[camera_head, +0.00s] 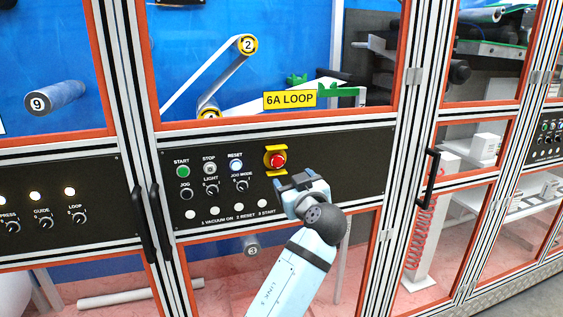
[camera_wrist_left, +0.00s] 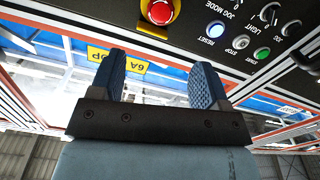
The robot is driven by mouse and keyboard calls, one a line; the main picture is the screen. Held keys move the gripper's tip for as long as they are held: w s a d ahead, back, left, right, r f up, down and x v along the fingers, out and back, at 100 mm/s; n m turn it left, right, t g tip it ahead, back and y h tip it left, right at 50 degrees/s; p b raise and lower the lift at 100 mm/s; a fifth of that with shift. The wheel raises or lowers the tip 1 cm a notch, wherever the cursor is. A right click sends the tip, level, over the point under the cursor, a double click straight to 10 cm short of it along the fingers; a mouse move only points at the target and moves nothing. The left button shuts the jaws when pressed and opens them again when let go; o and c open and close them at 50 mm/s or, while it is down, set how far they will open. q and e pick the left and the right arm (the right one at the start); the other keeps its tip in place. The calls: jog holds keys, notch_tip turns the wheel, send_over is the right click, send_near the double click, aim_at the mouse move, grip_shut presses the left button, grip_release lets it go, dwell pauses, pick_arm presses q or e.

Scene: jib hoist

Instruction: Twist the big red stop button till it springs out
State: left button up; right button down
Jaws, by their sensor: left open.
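My left gripper (camera_head: 298,180) is just below the button in the head view, close to the panel. In the left wrist view the button (camera_wrist_left: 160,11) shows at the top edge, past the fingertips. The two blue ribbed fingers of the left gripper (camera_wrist_left: 157,75) are spread apart with nothing between them. I cannot tell whether a finger touches the panel. My right gripper is not in view.
START (camera_head: 183,172), STOP (camera_head: 210,169) and RESET (camera_head: 236,166) buttons and black selector knobs (camera_head: 241,186) lie left of the red button. A yellow "6A LOOP" sign (camera_head: 290,99) is above it. Black door handles (camera_head: 153,222) stick out on the left.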

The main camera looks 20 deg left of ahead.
aim_at(278, 162)
pick_arm(q)
jog(key=p+x, duration=0.3)
jog(key=x, duration=0.7)
jog(key=shift+w+a+r, duration=0.1)
jog(key=shift+a, duration=0.05)
jog(key=shift+x, duration=0.9)
jog(key=shift+f, duration=0.2)
jog(key=c, duration=0.9)
